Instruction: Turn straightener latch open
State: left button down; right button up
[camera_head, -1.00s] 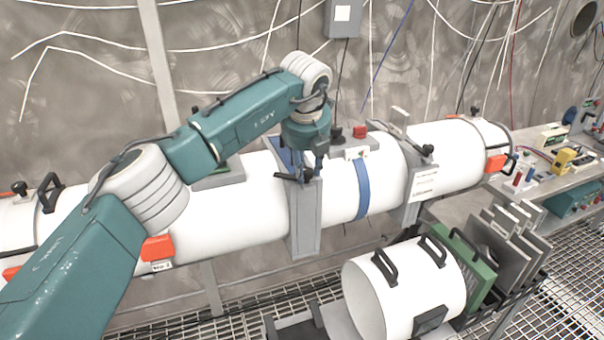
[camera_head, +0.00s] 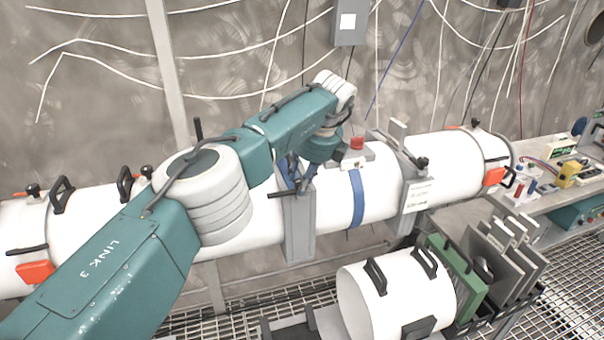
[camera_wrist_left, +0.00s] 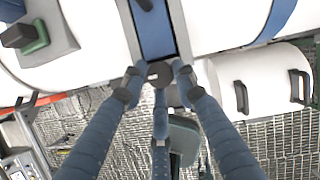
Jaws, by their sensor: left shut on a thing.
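A grey upright frame (camera_head: 299,232), which looks like the straightener's housing, stands around the white pipe (camera_head: 255,225) with a blue slot at its top. A dark latch handle (camera_head: 283,195) sticks out to the left near the top of this frame. My left gripper (camera_head: 301,187) is at the handle, reaching down from above. In the left wrist view, my left gripper's blue fingers (camera_wrist_left: 158,76) are shut around a dark round knob (camera_wrist_left: 160,72), apparently the latch's end, below the blue slot (camera_wrist_left: 155,35). The fingers hide part of the latch. My right gripper is not in view.
A loose white cylinder with black handles (camera_head: 385,300) and a green plate (camera_head: 455,270) stand in front on a rack. A second grey frame (camera_head: 415,200) and a red knob (camera_head: 357,143) sit farther right. An instrument bench (camera_head: 560,190) is at the right.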

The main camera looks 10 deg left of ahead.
pick_arm(q)
jog(key=shift+w+r, duration=0.15)
jog(key=shift+r, duration=0.05)
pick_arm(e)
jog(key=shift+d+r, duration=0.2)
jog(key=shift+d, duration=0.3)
pick_arm(q)
jog(key=c, duration=1.6)
grip_release()
jog(key=shift+o, duration=1.1)
jog(key=shift+d+f, duration=0.1)
jog(key=shift+f, duration=0.05)
jog(key=shift+r, duration=0.2)
jog(key=v, duration=1.1)
jog(key=shift+d+r, duration=0.2)
jog(key=shift+r, duration=0.05)
